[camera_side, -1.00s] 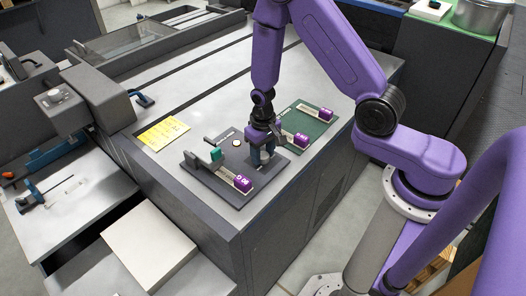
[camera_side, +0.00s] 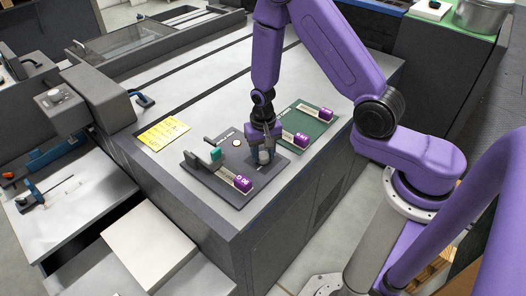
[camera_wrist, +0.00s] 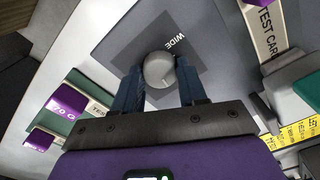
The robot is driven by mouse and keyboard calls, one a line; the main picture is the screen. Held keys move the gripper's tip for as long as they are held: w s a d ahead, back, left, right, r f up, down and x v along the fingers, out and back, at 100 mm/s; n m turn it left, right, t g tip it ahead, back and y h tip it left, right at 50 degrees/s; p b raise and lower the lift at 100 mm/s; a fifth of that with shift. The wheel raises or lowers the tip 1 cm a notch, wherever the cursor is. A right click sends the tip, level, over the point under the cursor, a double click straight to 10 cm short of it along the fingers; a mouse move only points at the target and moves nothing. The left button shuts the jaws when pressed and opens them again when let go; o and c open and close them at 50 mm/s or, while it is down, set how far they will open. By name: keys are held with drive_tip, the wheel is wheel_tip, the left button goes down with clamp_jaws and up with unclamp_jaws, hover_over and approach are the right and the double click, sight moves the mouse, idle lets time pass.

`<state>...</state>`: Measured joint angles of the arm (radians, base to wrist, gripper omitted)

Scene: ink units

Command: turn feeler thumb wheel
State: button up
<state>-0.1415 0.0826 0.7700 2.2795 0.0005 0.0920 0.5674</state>
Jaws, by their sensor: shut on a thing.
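In the side view my gripper (camera_side: 264,156) points down at the right part of the dark plate (camera_side: 212,188). The wheel shows there as a small pale patch (camera_side: 264,156) between the fingers. How far it is turned cannot be told.
On the same plate are a teal block (camera_side: 215,155), a pale round button (camera_side: 236,143) and a slide with a purple tag (camera_side: 242,183). A green plate (camera_side: 318,128) with purple tags lies behind to the right. A yellow note (camera_side: 163,134) lies left on the grey top.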

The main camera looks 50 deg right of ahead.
sight(263, 155)
drive_tip(key=o, duration=1.1)
drive_tip(key=shift+c, duration=0.2)
drive_tip(key=shift+r, duration=0.1)
wheel_tip(263, 155, up, 17)
drive_tip(key=shift+r, duration=0.15)
idle(0.6)
